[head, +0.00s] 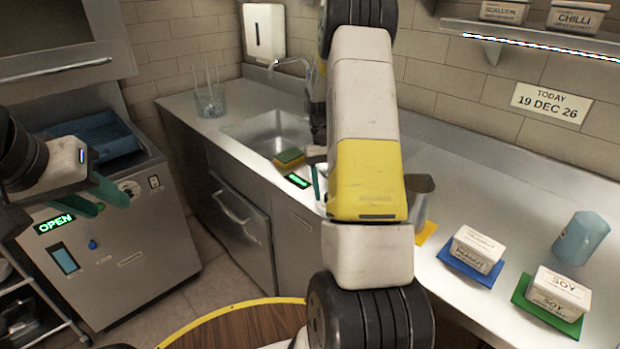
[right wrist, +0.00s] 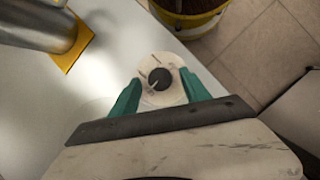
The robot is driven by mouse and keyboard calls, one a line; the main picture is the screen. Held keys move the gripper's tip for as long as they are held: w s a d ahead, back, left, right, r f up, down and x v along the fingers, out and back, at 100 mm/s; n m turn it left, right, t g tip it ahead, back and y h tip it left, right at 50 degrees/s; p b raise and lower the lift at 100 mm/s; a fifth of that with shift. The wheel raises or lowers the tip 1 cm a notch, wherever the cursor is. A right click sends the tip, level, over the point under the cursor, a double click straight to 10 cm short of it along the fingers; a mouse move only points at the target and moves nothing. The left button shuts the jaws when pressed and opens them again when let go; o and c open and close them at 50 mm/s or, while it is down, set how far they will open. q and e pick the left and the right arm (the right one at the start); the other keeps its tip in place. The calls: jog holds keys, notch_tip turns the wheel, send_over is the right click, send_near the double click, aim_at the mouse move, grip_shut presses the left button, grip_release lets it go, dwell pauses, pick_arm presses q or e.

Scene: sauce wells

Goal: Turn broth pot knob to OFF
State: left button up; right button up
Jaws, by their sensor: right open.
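The knob (right wrist: 158,79) is black and round, with a pale pointer line toward the lower left in the right wrist view. It sits on a pale round dial plate (right wrist: 172,61) with small marks too blurred to read. My right gripper (right wrist: 160,91) is open, its green fingers on either side of the knob; contact cannot be told. In the head view my right arm hides the knob, and only a bit of green finger (head: 315,183) shows. No broth pot can be made out for sure. My left gripper (head: 113,201) is open and empty at the left.
A lit green display (head: 297,181) and a sponge (head: 290,157) are by the sink (head: 265,130). A metal cylinder (right wrist: 38,22) is at a yellow mat (right wrist: 68,59). A machine reading OPEN (head: 150,240) stands behind my left gripper. Soy (head: 558,293) and peanut (head: 478,249) containers stand right.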

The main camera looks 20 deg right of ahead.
jog(key=v, duration=0.7)
jog(key=shift+r, duration=0.2)
jog(key=shift+w, duration=0.1)
jog(key=s+a+r+n+t, duration=0.1)
jog(key=s+a+r+t, duration=0.2)
jog(key=s+a+r, duration=0.3)
jog(key=s+a+r+t, duration=0.3)
jog(key=a+r, duration=0.1)
jog(key=r, duration=0.4)
jog(key=s+a+r+n+t+y, duration=0.1)
jog(key=s+a+r+t+y, duration=0.1)
jog(key=s+a+t, duration=0.2)
jog(key=s+a, duration=0.3)
jog(key=s, duration=0.5)
jog(key=shift+s+a+n+t, duration=0.3)
jog(key=shift+s+n+t, duration=0.05)
jog(key=shift+n+t, duration=0.05)
jog(key=shift+r, duration=0.15)
